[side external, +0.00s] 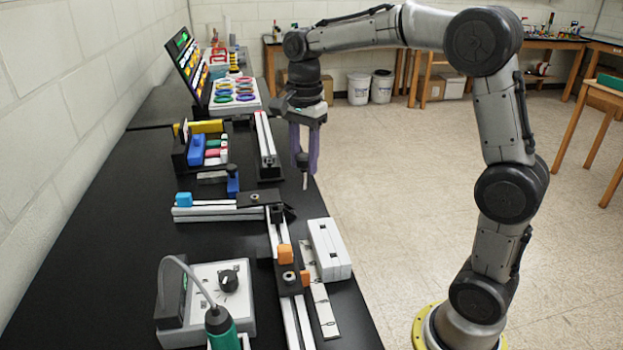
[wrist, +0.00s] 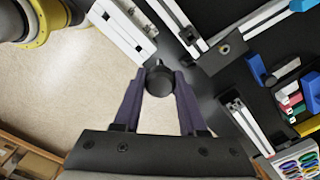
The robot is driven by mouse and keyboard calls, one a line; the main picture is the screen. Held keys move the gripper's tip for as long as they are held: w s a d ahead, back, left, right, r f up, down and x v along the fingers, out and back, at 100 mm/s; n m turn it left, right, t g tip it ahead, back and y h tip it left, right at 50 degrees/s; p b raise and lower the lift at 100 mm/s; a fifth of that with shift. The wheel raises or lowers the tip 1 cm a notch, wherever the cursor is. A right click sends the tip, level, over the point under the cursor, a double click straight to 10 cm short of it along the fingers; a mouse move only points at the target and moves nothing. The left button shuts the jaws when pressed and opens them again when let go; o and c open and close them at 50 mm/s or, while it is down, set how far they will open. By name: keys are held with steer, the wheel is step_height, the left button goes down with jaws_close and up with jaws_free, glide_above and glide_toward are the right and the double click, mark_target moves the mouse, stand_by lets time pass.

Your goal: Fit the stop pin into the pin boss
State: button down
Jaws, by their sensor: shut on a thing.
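My gripper (side external: 303,152) has purple fingers and points down near the table's right edge. It is shut on the stop pin, whose black knob (wrist: 159,82) sits between the fingertips in the wrist view. The pale shaft of the stop pin (side external: 304,181) hangs upright below it, clear of the table. A black corner block with a round hole (side external: 255,199) sits on the extrusion frame, below and left of the pin; it also shows in the wrist view (wrist: 224,49). A black carriage (side external: 289,279) between orange blocks also has a round feature. I cannot tell which is the pin boss.
A white slotted block (side external: 328,250) stands near the right edge. A rail (side external: 266,140) and a rack of coloured blocks (side external: 208,150) lie behind the frame. A control box with a cable (side external: 222,285) is at the front left. Open floor lies to the right.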

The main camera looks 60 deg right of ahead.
steer(key=w+a, duration=0.3)
steer(key=w, duration=0.3)
steer(key=shift+f+n, duration=0.3)
steer(key=shift+f, duration=0.1)
glide_above(276, 215)
steer(key=w+d, duration=0.1)
steer(key=shift+d+f, duration=0.1)
steer(key=shift+f, duration=2.2)
steer(key=shift+f, duration=0.85)
steer(key=shift+f, duration=0.35)
steer(key=shift+f, duration=0.65)
